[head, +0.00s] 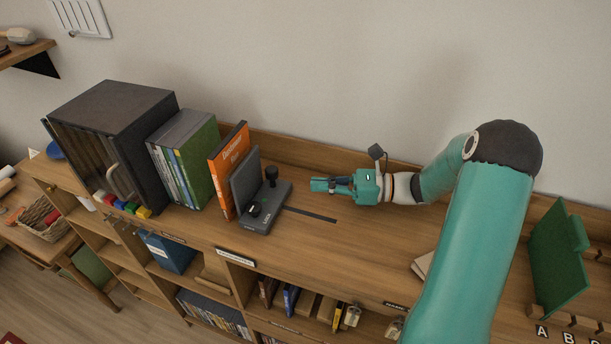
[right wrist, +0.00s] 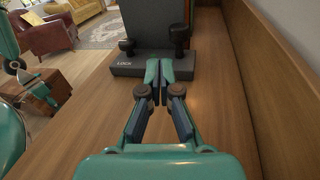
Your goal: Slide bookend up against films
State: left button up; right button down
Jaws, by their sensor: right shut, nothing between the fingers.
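The dark grey bookend (head: 263,208) stands on the shelf top, with an upright plate, a flat base and black knobs. Its plate is close beside an orange film case (head: 229,160), which leans a little; whether they touch is unclear. Green and grey film cases (head: 190,150) stand farther left, with a gap before the orange one. My right gripper (head: 316,185) is shut and empty, to the right of the bookend and a little apart from it. In the right wrist view its fingertips (right wrist: 159,68) point at the bookend base (right wrist: 128,69), marked LOCK.
A dark strip (head: 311,214) runs along the shelf top right of the bookend. A black cabinet (head: 117,140) stands at the left end. A wooden back rail borders the wall. The shelf top (head: 345,240) around my right gripper is clear. A green panel (head: 557,260) stands far right.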

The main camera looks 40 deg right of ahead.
jog(key=shift+s+d+t+h, duration=0.2)
jog(key=shift+d+t+h, duration=0.25)
jog(key=shift+d, duration=0.75)
jog(key=shift+w+d+h, duration=0.1)
jog(key=shift+d+h, duration=0.15)
jog(key=p, duration=0.3)
send_near(263, 186)
jog(key=r, duration=0.1)
jog(key=w+r, duration=0.2)
jog(key=r, duration=0.1)
jog(key=shift+w+a, duration=0.2)
jog(key=shift+a, duration=0.1)
jog(key=shift+w+a+f, duration=0.1)
jog(key=shift+w+a, duration=0.25)
jog(key=shift+w, duration=0.15)
